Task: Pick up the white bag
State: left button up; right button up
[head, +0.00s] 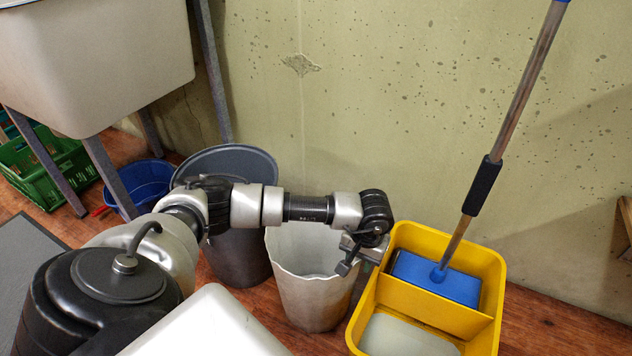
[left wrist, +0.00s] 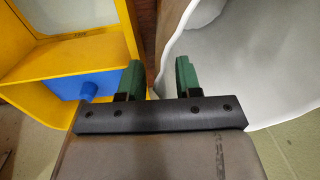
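The white bag (head: 310,300) appears as an open, pale, bin-shaped thing with a wavy rim, standing on the floor in the head view. In the left wrist view the bag (left wrist: 250,65) fills the upper right, with its pale rim and inside showing. My left gripper (head: 350,258) is at the bag's right rim, beside the yellow bucket. In the left wrist view its two green fingers (left wrist: 158,78) are apart. The bag's edge passes close behind the right finger; I cannot tell whether they touch. My right gripper is not in view.
A yellow mop bucket (head: 492,262) with a blue mop head (head: 432,280) and a tall handle (head: 510,110) stands close right of the bag. A dark grey bin (head: 240,262) is behind left. A pale sink (head: 95,65), blue tub (head: 150,180) and green crate (head: 40,165) are farther left.

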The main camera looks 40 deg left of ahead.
pick_arm(q)
notch_tip(320, 180, down, 2)
jog(key=shift+f+b, duration=0.25)
jog(key=shift+b, duration=0.1)
grip_shut()
jog(key=shift+r, duration=0.1)
